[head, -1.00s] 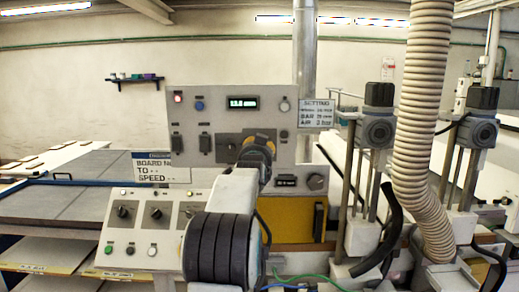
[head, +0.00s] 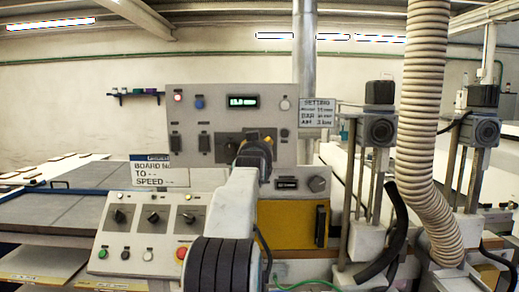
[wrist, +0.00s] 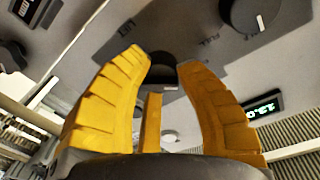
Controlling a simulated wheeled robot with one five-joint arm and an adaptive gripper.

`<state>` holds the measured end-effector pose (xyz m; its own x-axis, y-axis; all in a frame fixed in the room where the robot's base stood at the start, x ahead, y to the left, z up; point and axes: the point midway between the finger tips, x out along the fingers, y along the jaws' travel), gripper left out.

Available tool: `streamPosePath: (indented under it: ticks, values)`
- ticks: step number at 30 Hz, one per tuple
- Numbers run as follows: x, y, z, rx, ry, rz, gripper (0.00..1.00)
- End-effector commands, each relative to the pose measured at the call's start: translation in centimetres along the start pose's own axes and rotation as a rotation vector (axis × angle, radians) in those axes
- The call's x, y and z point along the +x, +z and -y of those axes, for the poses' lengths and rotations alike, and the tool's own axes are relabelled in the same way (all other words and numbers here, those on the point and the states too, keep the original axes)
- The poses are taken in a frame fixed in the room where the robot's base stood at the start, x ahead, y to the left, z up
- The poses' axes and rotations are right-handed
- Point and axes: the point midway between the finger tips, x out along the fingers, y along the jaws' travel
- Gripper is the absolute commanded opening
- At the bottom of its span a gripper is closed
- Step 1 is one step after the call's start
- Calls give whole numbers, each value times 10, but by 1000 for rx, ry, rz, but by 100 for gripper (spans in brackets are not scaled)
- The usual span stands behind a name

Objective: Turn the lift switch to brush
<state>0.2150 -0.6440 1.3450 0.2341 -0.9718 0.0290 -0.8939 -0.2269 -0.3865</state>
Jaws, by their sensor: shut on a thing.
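The lift switch (wrist: 160,68) is a small black knob on the grey upright panel (head: 185,101). It sits between my fingertips, with a short pale mark at its edge. In the head view my gripper (head: 268,139) stands against the panel, below and right of the lit display (head: 243,102), and hides the switch. The display also shows in the wrist view (wrist: 262,107).
A larger black knob (wrist: 253,12) is close by on the same panel. A sloping console (head: 135,237) with three knobs and a red button (head: 181,253) stands at the lower left. A ribbed hose (head: 422,140) hangs at the right, beside metal posts.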

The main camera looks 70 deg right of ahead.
Motion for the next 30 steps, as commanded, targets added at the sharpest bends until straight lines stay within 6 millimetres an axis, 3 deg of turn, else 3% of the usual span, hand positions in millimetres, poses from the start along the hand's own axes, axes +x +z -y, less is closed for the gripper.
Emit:
streamPosePath:
  ticks: [9, 20, 30]
  values:
    - [-1, -4, 2, 1, -4, -9, 60]
    - [-3, -2, 1, 2, -2, -5, 60]
    - [-32, -2, 1, 2, -2, -5, 60]
